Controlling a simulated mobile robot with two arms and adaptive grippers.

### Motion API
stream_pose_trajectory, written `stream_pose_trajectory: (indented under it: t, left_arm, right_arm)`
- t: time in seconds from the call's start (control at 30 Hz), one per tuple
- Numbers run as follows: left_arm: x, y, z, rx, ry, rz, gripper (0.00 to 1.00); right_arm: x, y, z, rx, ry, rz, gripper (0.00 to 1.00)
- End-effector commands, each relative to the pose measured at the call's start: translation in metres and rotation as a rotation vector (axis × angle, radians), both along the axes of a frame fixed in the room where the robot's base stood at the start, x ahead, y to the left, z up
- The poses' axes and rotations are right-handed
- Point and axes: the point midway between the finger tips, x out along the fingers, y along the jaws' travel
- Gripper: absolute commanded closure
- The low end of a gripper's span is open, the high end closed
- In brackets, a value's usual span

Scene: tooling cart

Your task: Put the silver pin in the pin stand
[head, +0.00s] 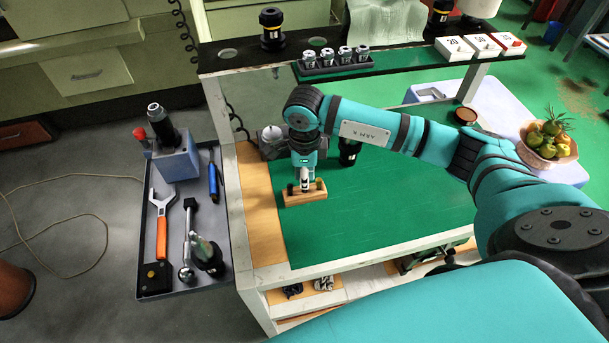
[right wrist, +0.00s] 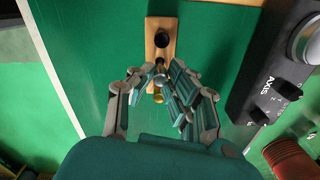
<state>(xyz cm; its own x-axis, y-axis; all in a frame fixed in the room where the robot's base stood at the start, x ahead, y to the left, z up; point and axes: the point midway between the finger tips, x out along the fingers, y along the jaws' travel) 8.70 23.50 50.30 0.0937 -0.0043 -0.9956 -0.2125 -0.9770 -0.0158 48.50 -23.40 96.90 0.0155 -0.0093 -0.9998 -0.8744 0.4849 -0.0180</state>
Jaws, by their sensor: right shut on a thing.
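The pin stand (head: 306,197) is a small wooden block on the green top of the cart, near its left side. It also shows in the right wrist view (right wrist: 152,54), with a dark round piece (right wrist: 162,40) at its far end and a brass-coloured piece (right wrist: 158,97) at the near end. My right gripper (head: 305,181) points down over the middle of the stand. It is shut on the silver pin (head: 304,185), which shows as a small bright piece between the fingertips (right wrist: 160,68). The fingers hide most of the pin, and I cannot tell whether its lower end is in the stand. My left gripper is out of view.
A dark control box (right wrist: 268,75) marked AXIS stands right of the gripper in the wrist view. A grey tool tray (head: 160,281) hangs at the cart's left. A raised shelf (head: 405,66) with several holders crosses the back.

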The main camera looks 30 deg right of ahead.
Motion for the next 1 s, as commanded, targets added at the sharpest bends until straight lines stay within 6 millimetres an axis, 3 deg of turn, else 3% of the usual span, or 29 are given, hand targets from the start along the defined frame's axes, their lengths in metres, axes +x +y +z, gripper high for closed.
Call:
stream_pose_trajectory:
  t: [0.73,0.77,0.8,0.93,1.0]
  left_arm:
    - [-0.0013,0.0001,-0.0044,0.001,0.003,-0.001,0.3]
    - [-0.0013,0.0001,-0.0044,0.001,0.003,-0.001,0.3]
    - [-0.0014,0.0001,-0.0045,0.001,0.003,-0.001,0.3]
    - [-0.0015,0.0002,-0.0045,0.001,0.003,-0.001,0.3]
    - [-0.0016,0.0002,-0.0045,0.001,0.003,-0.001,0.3]
  right_arm:
    - [0.0,-0.0001,-0.0041,0.0,0.0,0.0,1.0]
    - [0.0,-0.0001,-0.0041,0.0,0.0,0.0,0.84]
    - [0.0001,0.0,-0.0041,0.0,0.0,0.0,0.79]
    - [0.0001,0.0,-0.0041,0.0,0.0,0.0,0.62]
    - [0.0001,0.0,-0.0042,0.0,0.0,0.0,0.59]
